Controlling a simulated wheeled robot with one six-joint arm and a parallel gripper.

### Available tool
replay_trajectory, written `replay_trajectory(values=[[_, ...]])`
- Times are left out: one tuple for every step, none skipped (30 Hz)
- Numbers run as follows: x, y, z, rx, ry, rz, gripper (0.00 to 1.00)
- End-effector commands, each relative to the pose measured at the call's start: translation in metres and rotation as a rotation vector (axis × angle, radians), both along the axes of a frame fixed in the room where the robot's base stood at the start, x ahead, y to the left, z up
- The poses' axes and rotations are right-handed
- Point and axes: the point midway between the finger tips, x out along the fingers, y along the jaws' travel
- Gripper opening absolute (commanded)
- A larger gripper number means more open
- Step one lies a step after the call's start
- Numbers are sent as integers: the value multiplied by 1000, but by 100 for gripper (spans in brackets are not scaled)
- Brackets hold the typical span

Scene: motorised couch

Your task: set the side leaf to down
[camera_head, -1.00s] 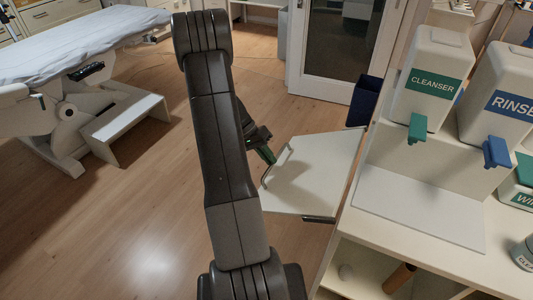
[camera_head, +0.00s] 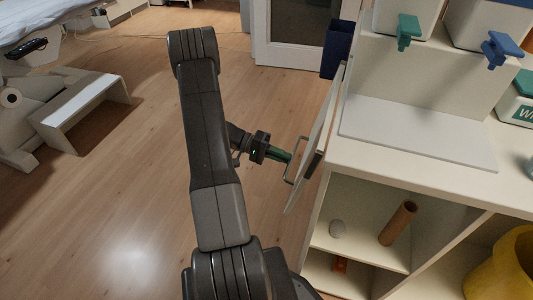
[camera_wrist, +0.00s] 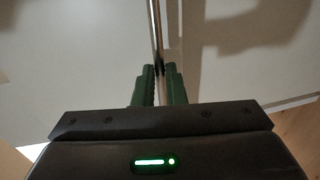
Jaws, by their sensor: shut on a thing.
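The side leaf (camera_head: 313,162) is a white panel on the left side of the white counter unit. In the head view it is steeply tilted, seen almost edge-on and hanging close to vertical. Its metal bar handle (camera_head: 289,181) stands out from its left face. My gripper (camera_head: 287,157), with green fingers, is at the handle from the left. In the wrist view my gripper (camera_wrist: 158,88) is shut on the handle (camera_wrist: 157,35), which runs between its fingers. The pale leaf surface (camera_wrist: 75,60) fills much of the view behind.
A dark blue bin (camera_head: 338,48) is behind the leaf. A white step (camera_head: 85,110) stands at left.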

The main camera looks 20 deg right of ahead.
Motion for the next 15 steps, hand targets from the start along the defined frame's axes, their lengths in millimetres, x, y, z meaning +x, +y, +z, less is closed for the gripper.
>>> replay_trajectory(values=[[-7,-6,-16,14,-3,-6,0],[-10,-10,-18,14,-3,-6,0],[-13,-15,-20,13,-2,-5,0],[-16,-18,-22,14,-1,-7,0],[-18,-22,-23,14,-1,-7,0],[-20,-25,-25,14,-2,-6,0],[-22,-28,-26,15,-1,-6,0],[-24,-30,-27,16,0,-8,0],[-27,-33,-28,16,0,-8,0],[-28,-35,-29,16,0,-8,0],[-29,-37,-29,15,0,-7,0],[-30,-39,-29,15,0,-7,0],[-31,-40,-30,16,0,-6,0],[-32,-41,-30,16,0,-6,0],[-33,-42,-30,16,1,-7,0]])
